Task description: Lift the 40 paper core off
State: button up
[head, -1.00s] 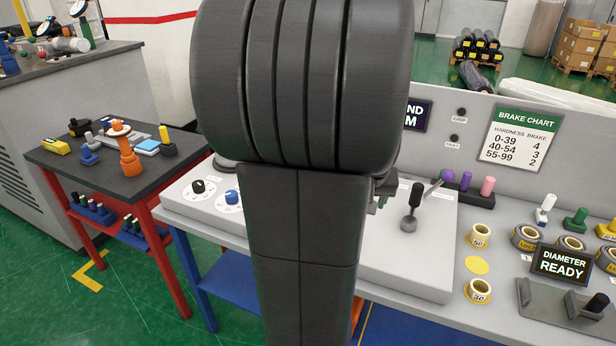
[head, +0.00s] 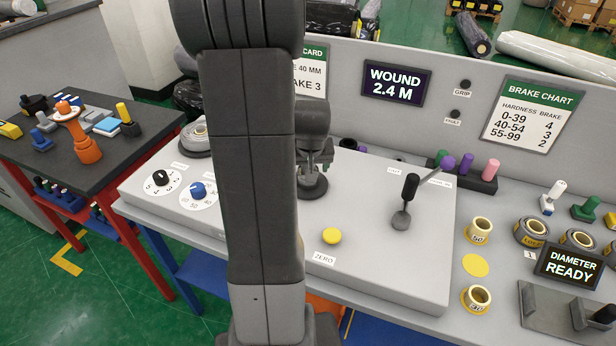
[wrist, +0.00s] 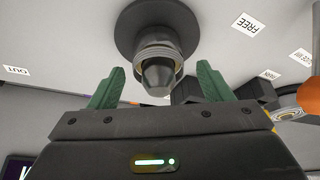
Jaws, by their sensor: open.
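A dark spindle with a pointed tip (wrist: 158,76) stands on a round dark base, seen large in the wrist view. A ring with yellowish-brown bands (wrist: 158,53) sits around it; I cannot read a number on it. In the head view the spindle base (head: 312,187) shows on the light panel, partly covered by my gripper (head: 314,163). My gripper's green fingers are open, one on each side of the spindle tip in the wrist view (wrist: 160,72), apart from it. Loose cores marked 50 (head: 479,230) and 30 (head: 476,299) stand at the right.
A lever (head: 408,195) rises right of the spindle, and a yellow ZERO button (head: 332,236) lies in front. A bare yellow disc (head: 476,265) lies between the loose cores. A display (head: 395,82) reads WOUND 2.4 M. My arm hides part of the panel.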

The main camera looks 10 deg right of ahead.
jog(key=shift+x, duration=2)
jog(key=shift+s+d, duration=0.1)
jog(key=shift+d, duration=0.05)
jog(key=shift+c, duration=0.2)
jog(key=c, duration=1)
